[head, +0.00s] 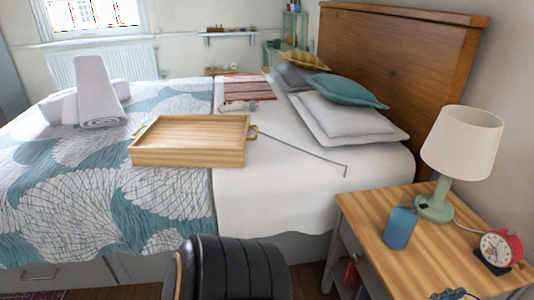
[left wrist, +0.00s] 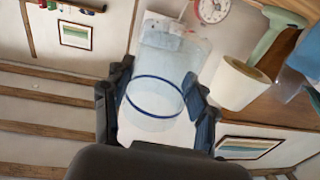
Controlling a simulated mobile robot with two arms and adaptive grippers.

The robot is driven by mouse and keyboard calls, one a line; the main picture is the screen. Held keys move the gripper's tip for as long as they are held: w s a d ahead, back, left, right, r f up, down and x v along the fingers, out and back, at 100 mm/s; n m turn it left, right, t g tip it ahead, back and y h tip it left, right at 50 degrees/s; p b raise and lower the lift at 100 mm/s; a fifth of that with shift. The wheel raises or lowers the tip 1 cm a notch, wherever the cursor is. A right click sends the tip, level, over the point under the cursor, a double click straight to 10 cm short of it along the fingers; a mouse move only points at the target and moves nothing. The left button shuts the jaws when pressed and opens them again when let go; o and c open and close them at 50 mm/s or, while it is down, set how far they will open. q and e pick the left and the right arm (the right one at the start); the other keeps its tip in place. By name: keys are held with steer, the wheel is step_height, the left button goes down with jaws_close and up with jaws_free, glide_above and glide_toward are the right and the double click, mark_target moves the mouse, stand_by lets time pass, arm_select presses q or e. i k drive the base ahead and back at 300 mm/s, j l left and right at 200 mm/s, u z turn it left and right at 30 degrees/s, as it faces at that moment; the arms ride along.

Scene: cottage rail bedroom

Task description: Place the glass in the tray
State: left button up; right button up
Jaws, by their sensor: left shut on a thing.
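In the left wrist view, my left gripper (left wrist: 160,104) is shut on a clear glass with a dark blue rim (left wrist: 151,122). Its fingers press on opposite sides of the glass. My right gripper shows in neither view.
A nightstand (head: 372,213) at the right holds a blue cup-like object (head: 400,228), a lamp (head: 462,143) and a red clock (head: 498,248). A black ribbed shape (head: 240,268) like a chair back stands before the bed. Rolled towels (head: 98,92) and pillows (head: 345,112) flank the tray.

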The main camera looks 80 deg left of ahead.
mark_target(191, 142)
steer(key=j+u, duration=0.15)
steer(key=u, duration=1.35)
